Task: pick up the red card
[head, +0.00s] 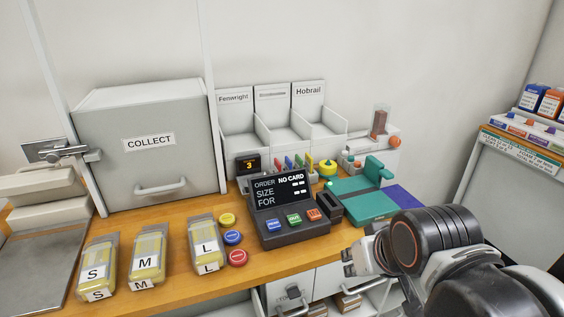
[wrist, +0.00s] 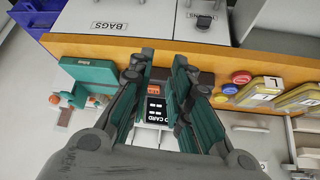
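Several small coloured cards stand upright in a rack behind the order terminal in the head view; the red card (head: 299,161) appears to be among them, small in the picture. The order terminal (head: 283,208) has a dark screen reading "NO CARD". My gripper (head: 358,262) is at the counter's front edge, right of the terminal and well apart from the cards. In the wrist view my gripper (wrist: 162,65) is open with nothing between its fingers, and the terminal shows between them. I cannot make out the red card in the wrist view.
Yellow bagged packs marked S, M and L (head: 204,242) and round coloured tokens (head: 232,237) lie left of the terminal. A teal pad (head: 361,201) with a stamp-like block lies to its right. A grey COLLECT box (head: 150,165) and white labelled bins (head: 280,125) stand behind.

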